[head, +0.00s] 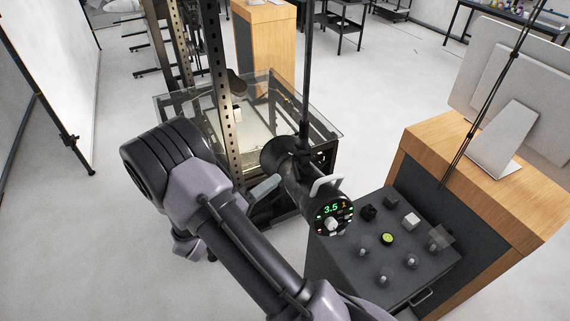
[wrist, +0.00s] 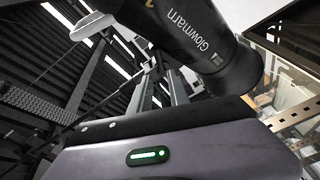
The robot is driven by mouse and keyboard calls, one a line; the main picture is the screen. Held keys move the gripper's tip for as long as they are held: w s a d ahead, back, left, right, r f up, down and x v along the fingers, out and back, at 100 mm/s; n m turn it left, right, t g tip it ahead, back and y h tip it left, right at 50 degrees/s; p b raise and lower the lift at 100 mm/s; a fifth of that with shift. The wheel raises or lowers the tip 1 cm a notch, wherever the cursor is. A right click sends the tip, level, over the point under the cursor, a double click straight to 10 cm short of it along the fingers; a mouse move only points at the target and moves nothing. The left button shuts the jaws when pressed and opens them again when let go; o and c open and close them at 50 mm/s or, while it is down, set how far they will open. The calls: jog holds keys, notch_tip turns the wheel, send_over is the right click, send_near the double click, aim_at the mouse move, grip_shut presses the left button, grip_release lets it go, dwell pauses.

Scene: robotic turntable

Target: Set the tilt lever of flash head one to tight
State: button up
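The flash head (head: 297,182) is a black cylinder on a dark stand. Its rear display (head: 335,214) reads 3.5 in green with an orange 1. A pale curved handle (head: 326,185) sits on its upper side. In the wrist view the flash head (wrist: 205,38), lettered "Glowmarn", crosses the top. My gripper (head: 265,188) is just left of the flash head in the head view, partly hidden by my arm. In the wrist view my gripper's grey fingers (wrist: 162,88) rise beside the flash head, tips hidden behind it. I cannot make out the tilt lever or whether the fingers touch anything.
A glass-topped table (head: 318,118) and a perforated metal post (head: 222,90) stand behind my arm. A dark cabinet (head: 345,262) with knobs and buttons is at the lower right, beside a wooden-edged cabinet (head: 480,185). Open floor (head: 110,235) lies at the left.

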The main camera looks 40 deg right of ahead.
aim_at(296, 169)
jog(key=d, duration=0.2)
jog(key=d+p, duration=0.1)
jog(key=d, duration=0.4)
jog(key=shift+w+d+p, duration=0.15)
jog(key=shift+w+p, duration=0.15)
jog(key=shift+w, duration=0.1)
grip_shut()
dwell(0.8)
